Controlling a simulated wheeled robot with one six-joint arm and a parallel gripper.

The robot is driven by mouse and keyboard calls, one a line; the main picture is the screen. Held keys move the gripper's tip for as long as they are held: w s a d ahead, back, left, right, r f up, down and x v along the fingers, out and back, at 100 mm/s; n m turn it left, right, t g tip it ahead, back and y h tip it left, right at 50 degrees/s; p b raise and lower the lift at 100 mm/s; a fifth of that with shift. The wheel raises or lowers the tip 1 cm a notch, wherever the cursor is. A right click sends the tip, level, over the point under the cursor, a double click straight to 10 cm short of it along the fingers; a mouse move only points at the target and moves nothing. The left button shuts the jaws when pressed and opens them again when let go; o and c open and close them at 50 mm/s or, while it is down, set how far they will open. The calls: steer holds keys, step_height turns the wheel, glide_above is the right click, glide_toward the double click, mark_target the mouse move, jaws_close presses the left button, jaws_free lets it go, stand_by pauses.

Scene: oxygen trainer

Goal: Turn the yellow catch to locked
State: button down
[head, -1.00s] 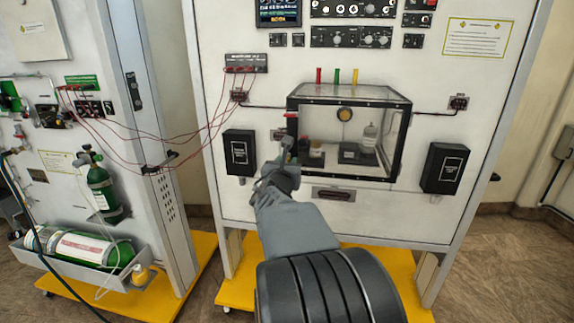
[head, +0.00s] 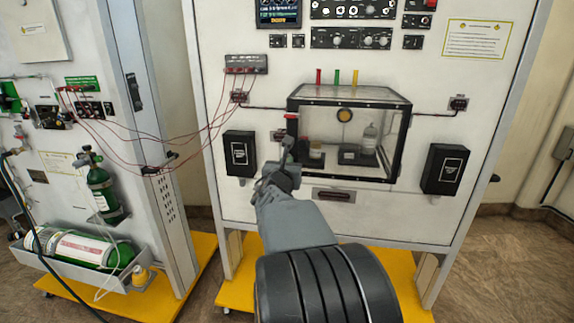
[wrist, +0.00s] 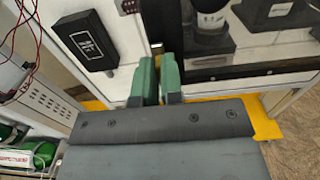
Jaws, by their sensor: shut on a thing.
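The clear box (head: 400,140) with black edges is mounted on the white panel. A round yellow part (head: 344,115), the only catch-like yellow piece I see, sits at the top middle of its front. A small red part (head: 291,116) is at the box's upper left front edge. My gripper (head: 289,149) is at the left front edge of the box, below the red part and well left of the yellow part. In the wrist view its green fingers (wrist: 158,68) are close together by the black edge. What they grip is mostly hidden between them.
Black boxes hang left (head: 240,153) and right (head: 444,168) of the clear box. Red wires (head: 210,125) run to the neighbouring stand at left. Bottles (head: 369,138) stand inside the clear box. The panel below it has a small slot plate (head: 333,195).

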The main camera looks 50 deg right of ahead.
steer(key=shift+f+b, duration=0.1)
steer(key=shift+b, duration=0.2)
steer(key=shift+s+d+f+m+b, duration=0.1)
steer(key=shift+s+f+m+b, duration=0.1)
steer(key=shift+m+b, duration=2.95)
steer(key=shift+s+d+f+m+b, duration=0.1)
steer(key=shift+s+f+m+b, duration=0.05)
steer(key=shift+m+b, duration=3)
steer(key=shift+s+d+f+m+b, duration=0.1)
steer(key=shift+s+f+m+b, duration=0.1)
steer(key=shift+m+b, duration=2.95)
steer(key=shift+n+b, duration=0.35)
steer(key=shift+b, duration=0.2)
steer(key=c, duration=1.3)
jaws_free()
steer(key=shift+o, duration=0.2)
steer(key=shift+a, duration=0.1)
